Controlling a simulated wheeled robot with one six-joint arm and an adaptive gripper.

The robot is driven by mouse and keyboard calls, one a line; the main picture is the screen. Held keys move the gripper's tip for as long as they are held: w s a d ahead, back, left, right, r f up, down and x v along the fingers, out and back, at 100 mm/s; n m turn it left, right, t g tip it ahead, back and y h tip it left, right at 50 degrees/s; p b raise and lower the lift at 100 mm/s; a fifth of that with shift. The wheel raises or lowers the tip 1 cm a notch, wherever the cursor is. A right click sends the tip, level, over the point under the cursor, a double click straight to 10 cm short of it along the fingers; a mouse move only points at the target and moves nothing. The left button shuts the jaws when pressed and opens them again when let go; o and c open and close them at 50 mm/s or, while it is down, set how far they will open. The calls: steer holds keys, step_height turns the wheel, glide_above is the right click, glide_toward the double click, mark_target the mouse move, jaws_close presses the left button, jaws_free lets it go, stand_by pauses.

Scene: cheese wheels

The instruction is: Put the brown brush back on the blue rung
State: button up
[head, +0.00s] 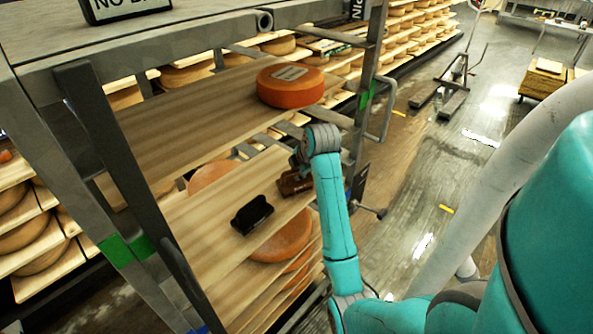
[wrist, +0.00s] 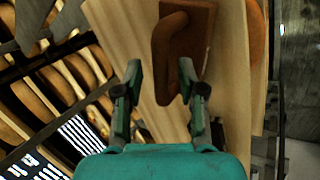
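The brown brush (head: 292,184) lies on a wooden board (head: 192,228) of the rack, near its right end. In the wrist view the brush (wrist: 194,45) shows a flat block and a curved handle. My gripper (head: 299,166) is over the brush, partly hidden by my wrist in the head view. In the wrist view my gripper (wrist: 160,72) is open, with the brush's handle end between and just beyond the fingertips. Contact cannot be told. Blue marks show on the right post (head: 349,197) and at the bottom of the left post (head: 200,330).
A black brush (head: 252,214) lies on the same board, left of the brown one. A higher board (head: 180,115) carries an orange cheese wheel (head: 290,86). Green marks (head: 115,249) are on the posts. More cheese wheels (head: 285,242) sit below. Open floor lies right of the rack.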

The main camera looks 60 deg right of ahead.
steer(key=v, duration=0.6)
stand_by(0.6)
